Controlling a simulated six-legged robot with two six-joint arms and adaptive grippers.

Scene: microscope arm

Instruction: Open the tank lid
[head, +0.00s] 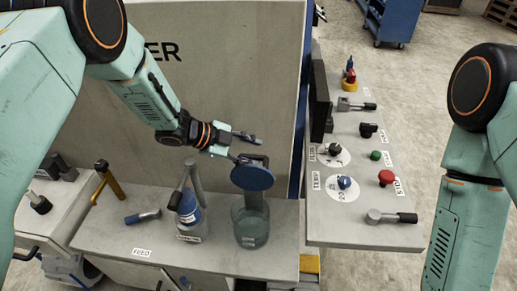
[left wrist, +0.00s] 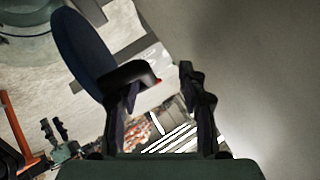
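In the left wrist view, the lid (left wrist: 84,52) is seen nearly edge-on, left of my open left gripper (left wrist: 160,90). A dark tab (left wrist: 130,76) by the lid reaches to the left finger; I cannot tell whether they touch. My right gripper is outside both views.
A lever-topped bottle (head: 190,218) stands left of the tank. A control panel (head: 350,232) with knobs and buttons is to the right. A tall grey wall (head: 225,70) rises behind the bench.

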